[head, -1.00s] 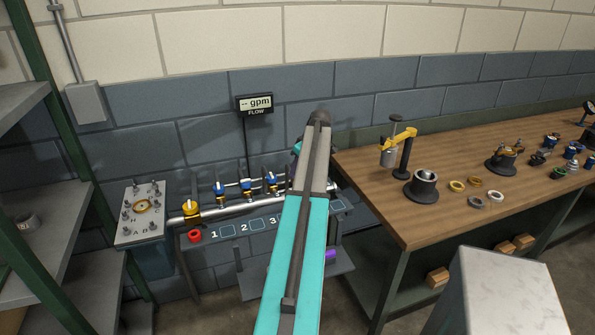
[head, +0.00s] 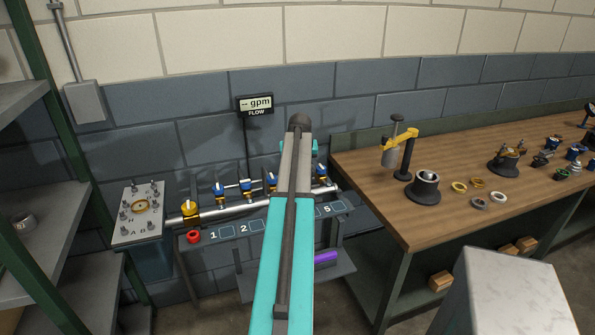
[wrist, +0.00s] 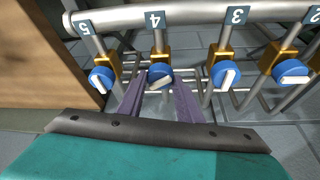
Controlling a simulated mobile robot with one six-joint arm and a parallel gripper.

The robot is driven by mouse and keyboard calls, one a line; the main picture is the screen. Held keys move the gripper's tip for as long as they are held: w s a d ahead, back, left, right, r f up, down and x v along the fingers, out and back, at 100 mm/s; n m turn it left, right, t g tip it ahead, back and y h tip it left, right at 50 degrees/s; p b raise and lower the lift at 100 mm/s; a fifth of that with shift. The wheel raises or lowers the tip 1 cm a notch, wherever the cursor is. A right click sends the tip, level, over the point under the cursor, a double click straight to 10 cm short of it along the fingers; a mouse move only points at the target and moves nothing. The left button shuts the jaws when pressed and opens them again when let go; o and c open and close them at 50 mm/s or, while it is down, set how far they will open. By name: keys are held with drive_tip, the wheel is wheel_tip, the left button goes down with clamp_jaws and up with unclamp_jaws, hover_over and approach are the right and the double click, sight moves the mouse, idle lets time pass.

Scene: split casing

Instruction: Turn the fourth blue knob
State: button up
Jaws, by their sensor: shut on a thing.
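The fourth blue knob (wrist: 159,77) is under the tag marked 4 (wrist: 155,20) in the wrist view, with a white pointer bar across its face. My gripper (wrist: 159,84) is shut on this knob, with one purple-grey finger at each side. In the head view my arm hides the fourth knob and the fingers. Knob 5 (wrist: 101,80) is at its left and knob 3 (wrist: 224,75) at its right in the wrist view, both clear of the fingers.
More blue knobs (wrist: 290,73) line the pipe (wrist: 195,14) at the right. A wooden surface (wrist: 45,65) is close at the left. In the head view a flow display (head: 254,104) hangs above, and a workbench (head: 400,215) with several parts is at the right.

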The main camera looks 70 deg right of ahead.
drive_tip(key=shift+w+m+g+b, duration=0.2)
drive_tip(key=shift+m+g, duration=0.4)
drive_tip(key=shift+m, duration=1)
drive_tip(key=shift+w+m+g+b, duration=0.15)
drive_tip(key=shift+m+g, duration=0.45)
drive_tip(key=shift+m, duration=1)
drive_tip(key=o, duration=1)
drive_tip(key=shift+a, duration=0.1)
drive_tip(key=shift+r, duration=0.1)
drive_tip(key=shift+a+r, duration=0.2)
drive_tip(key=shift+r, duration=0.25)
drive_tip(key=shift+b+v, duration=1.3)
drive_tip(key=shift+v, duration=4.95)
